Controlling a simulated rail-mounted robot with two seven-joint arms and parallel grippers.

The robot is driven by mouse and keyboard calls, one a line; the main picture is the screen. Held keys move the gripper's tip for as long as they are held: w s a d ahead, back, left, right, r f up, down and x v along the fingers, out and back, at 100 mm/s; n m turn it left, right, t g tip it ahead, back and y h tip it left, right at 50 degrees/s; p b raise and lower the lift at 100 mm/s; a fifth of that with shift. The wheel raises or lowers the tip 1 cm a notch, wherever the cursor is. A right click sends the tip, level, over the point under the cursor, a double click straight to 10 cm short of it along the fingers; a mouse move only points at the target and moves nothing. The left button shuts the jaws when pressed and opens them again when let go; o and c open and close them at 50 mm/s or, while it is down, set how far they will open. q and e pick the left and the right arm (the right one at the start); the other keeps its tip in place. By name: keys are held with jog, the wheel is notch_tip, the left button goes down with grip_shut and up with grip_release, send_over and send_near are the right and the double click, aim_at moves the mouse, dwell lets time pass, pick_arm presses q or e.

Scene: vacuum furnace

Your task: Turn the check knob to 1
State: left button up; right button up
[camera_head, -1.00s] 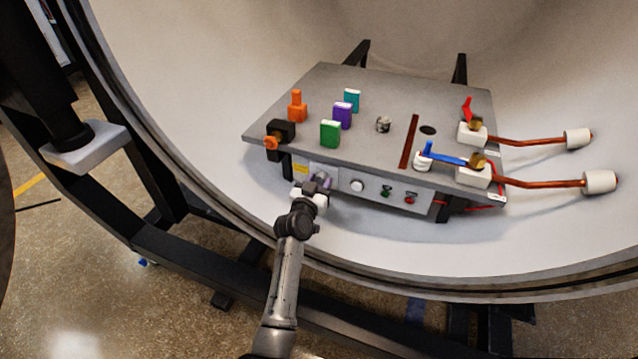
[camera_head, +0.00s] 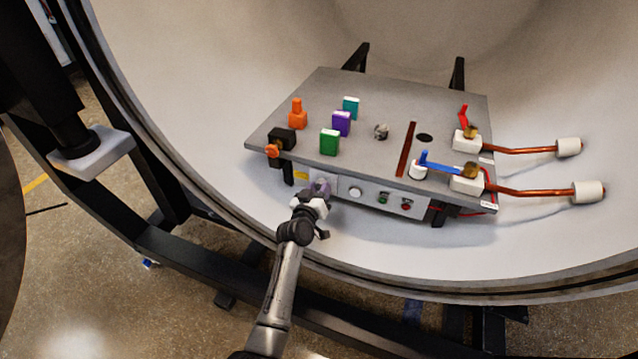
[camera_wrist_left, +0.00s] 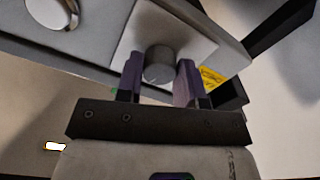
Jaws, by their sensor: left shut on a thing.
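The check knob (camera_wrist_left: 158,64) is a grey round knob on a pale square plate (camera_wrist_left: 178,30) on the front panel of the grey table-like unit. In the left wrist view it sits between the two purple-lined fingers of my left gripper (camera_wrist_left: 160,78), which is shut on it. In the head view my left gripper (camera_head: 320,188) is at the left part of the front panel (camera_head: 385,197) and hides the knob. I cannot read any position marks around the knob. My right gripper is not in view.
A white round button (camera_head: 355,191), a green button (camera_head: 383,198) and a red button (camera_head: 407,204) lie right of the knob. Colored blocks, an orange-handled black part (camera_head: 281,140) and a blue-handled valve (camera_head: 448,160) stand on top. The curved chamber wall surrounds the unit.

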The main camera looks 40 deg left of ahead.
pick_arm(q)
jog(key=shift+n+p, duration=2.45)
jog(key=shift+n, duration=2.45)
jog(key=o, duration=0.9)
jog(key=shift+s+d, duration=0.1)
